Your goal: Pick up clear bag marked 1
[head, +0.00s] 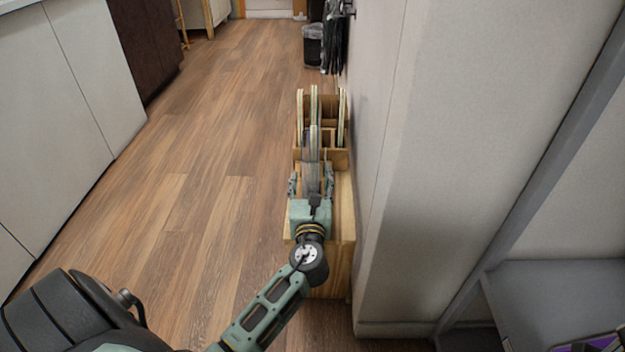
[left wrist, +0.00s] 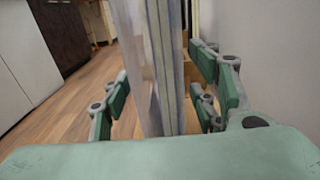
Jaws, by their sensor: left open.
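A clear bag (head: 312,170) stands upright on edge in the front slot of a wooden rack. It holds flat, light-coloured sheets or boards. I cannot read a mark on it. My left gripper (head: 311,184) is at the front of the rack, with one finger on each side of the bag. In the left wrist view the bag (left wrist: 158,75) rises between the open fingers (left wrist: 162,100), with a visible gap on both sides. The lower part of the bag is hidden behind my gripper's palm. My right gripper is not in view.
The wooden rack (head: 343,215) stands against a white wall (head: 400,220) close on the right. More upright boards (head: 342,118) fill its rear slots. A black bin (head: 313,45) stands farther back. The wooden floor (head: 210,170) to the left is clear up to white cabinets (head: 60,130).

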